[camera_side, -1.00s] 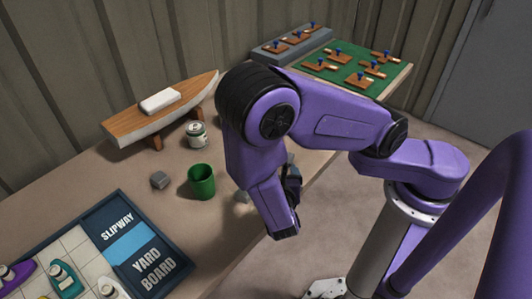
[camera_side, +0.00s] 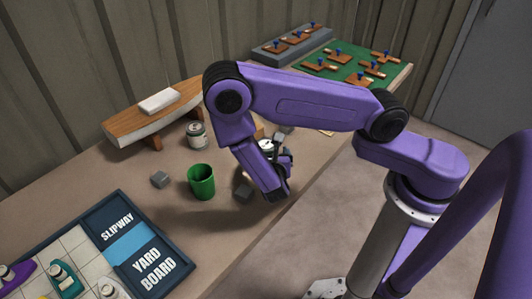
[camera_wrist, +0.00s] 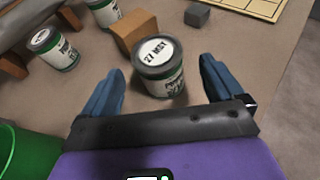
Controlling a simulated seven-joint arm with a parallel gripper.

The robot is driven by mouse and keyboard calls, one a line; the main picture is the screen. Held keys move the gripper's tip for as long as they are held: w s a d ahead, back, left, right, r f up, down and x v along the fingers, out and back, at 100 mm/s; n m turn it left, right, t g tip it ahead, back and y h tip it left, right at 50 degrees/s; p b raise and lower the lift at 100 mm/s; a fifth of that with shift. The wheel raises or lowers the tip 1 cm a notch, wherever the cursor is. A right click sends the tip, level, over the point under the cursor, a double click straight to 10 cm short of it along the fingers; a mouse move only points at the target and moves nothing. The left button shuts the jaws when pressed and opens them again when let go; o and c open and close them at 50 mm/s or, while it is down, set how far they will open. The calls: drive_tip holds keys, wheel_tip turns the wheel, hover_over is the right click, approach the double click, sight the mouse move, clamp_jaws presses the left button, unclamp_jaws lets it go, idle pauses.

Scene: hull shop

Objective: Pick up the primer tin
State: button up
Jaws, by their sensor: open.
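Three white tins with green bands show in the wrist view. A second tin (camera_wrist: 54,50) stands at left beside the boat stand. A third tin (camera_wrist: 104,12) is cut off at the top edge. I cannot read which label says primer. In the side view one tin (camera_side: 196,136) stands in front of the boat, and another (camera_side: 266,146) shows partly behind my gripper.
A brown block (camera_wrist: 134,32) stands close behind the nearest tin. A green cup (camera_side: 201,181) is left of my gripper. Grey cubes (camera_side: 160,179) lie on the bench. A model hull (camera_side: 150,110) stands at the back, the yard board (camera_side: 165,262) at front left, a green mat (camera_side: 345,60) far right.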

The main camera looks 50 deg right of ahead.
sight(266, 148)
drive_tip(key=shift+x, duration=2.4)
drive_tip(key=shift+a, duration=0.1)
drive_tip(key=c, duration=1.3)
drive_tip(key=shift+o, duration=0.2)
drive_tip(key=shift+r, duration=0.1)
